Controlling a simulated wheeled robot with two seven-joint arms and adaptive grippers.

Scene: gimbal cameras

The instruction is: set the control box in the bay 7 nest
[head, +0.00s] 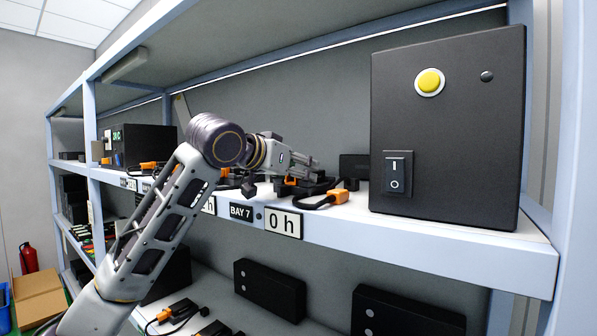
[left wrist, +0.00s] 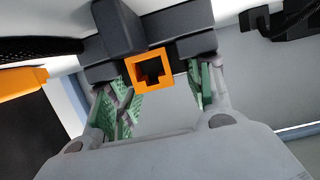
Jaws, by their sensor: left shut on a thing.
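My left gripper (head: 304,172) reaches over the shelf behind the BAY 7 label (head: 241,212). It is shut on a black part with an orange-framed socket (left wrist: 150,72). In the left wrist view, the green finger pads (left wrist: 165,90) stand on either side of the socket. I cannot tell whether this part is the control box. Dark, low pieces (head: 308,186) lie under the fingertips, where the bay 7 nest cannot be told apart clearly. A large black box (head: 447,130) with a yellow button and a rocker switch stands to the right. My right gripper is not in view.
A black cable with an orange plug (head: 336,197) lies at the shelf edge, right of the gripper. An upper shelf (head: 250,50) hangs overhead. More black boxes (head: 270,289) and cables are on the lower shelf. A blue-grey post (head: 570,180) stands at the far right.

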